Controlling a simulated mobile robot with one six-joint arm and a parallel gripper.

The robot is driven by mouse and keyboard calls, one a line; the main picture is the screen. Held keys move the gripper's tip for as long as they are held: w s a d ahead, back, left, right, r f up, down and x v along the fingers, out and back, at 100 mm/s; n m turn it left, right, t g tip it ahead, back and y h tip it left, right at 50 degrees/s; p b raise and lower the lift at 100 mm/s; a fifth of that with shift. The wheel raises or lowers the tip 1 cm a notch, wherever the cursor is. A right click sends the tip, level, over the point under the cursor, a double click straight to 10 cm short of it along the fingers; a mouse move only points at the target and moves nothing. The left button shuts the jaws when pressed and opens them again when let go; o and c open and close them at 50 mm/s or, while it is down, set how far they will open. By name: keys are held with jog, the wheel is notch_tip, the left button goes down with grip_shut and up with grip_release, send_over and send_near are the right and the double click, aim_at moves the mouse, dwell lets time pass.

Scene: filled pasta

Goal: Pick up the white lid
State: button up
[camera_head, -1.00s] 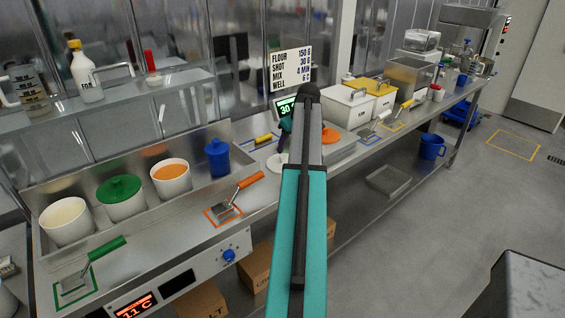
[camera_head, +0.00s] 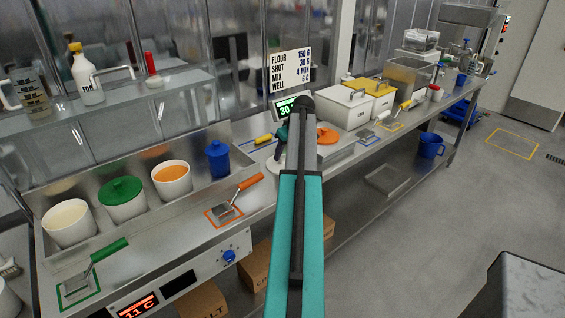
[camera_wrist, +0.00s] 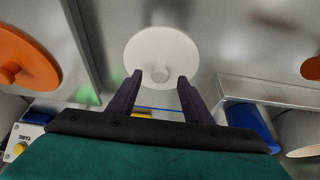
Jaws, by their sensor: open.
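The white lid (camera_wrist: 165,48) is a round disc with a small knob, lying flat on the steel counter in the wrist view. In the head view only its left edge shows (camera_head: 272,164), the rest hidden behind my arm. My gripper (camera_wrist: 160,79) is open. Its two dark fingers sit over the lid's near part, one to each side of the knob. I cannot tell how high the fingertips are above the counter. In the head view my gripper (camera_head: 281,140) is mostly hidden by the arm.
An orange lid (camera_wrist: 22,58) lies left of the white lid, past a steel edge. A blue container (camera_wrist: 250,124) stands at the right in a steel tray (camera_wrist: 270,92). In the head view, white (camera_head: 69,223), green-lidded (camera_head: 121,201) and orange-filled (camera_head: 172,182) tubs stand left.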

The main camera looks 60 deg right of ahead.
jog(key=shift+x, duration=0.9)
jog(key=shift+c, duration=0.5)
jog(key=c, duration=1)
